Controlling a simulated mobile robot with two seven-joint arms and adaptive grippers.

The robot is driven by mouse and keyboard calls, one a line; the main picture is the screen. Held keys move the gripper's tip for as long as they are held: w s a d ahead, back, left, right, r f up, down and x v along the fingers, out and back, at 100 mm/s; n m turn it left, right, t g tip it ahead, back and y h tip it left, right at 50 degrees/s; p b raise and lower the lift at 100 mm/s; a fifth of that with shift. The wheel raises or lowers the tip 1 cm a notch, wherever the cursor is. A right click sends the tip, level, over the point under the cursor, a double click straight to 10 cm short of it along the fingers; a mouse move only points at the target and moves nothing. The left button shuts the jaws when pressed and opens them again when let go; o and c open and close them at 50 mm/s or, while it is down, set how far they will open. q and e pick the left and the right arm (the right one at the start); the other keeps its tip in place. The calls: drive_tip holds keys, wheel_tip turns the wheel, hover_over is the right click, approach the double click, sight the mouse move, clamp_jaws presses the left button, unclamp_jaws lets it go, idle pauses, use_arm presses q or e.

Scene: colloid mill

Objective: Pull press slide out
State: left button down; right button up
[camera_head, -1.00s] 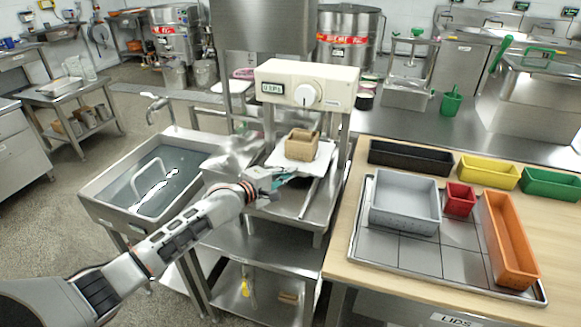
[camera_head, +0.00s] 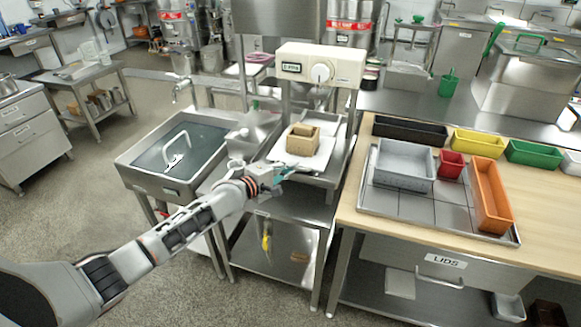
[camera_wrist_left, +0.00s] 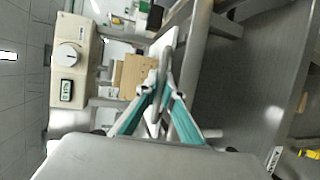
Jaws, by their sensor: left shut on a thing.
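The press (camera_head: 320,65) is a cream-coloured head with a dial and a small display, above a steel stand. Its slide is a white plate (camera_head: 318,160) that projects at the front of the stand, with a wooden box-shaped mould (camera_head: 301,140) resting on it. My left gripper (camera_head: 279,174) is at the plate's front left and is shut on the slide's front; the exact grip is hard to see. In the left wrist view the teal fingers (camera_wrist_left: 157,98) close together at a grey handle-like part, with the wooden mould (camera_wrist_left: 132,75) just beyond. My right gripper is not in view.
A sink (camera_head: 175,150) with water stands left of the press. A wooden table (camera_head: 350,208) on the right carries a steel tray with a grey bin (camera_head: 405,165), a red bin and an orange bin (camera_head: 493,195). Open floor lies at the front left.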

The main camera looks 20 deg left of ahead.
use_arm(q)
drive_tip(key=shift+s+d+f, duration=0.1)
drive_tip(key=shift+s+f, duration=0.05)
drive_tip(key=shift+f, duration=0.1)
drive_tip(key=c, duration=2.4)
unclamp_jaws()
drive_tip(key=shift+o, duration=1.2)
drive_tip(key=shift+s+r, duration=0.1)
drive_tip(key=shift+s, duration=0.1)
drive_tip(key=v, duration=0.8)
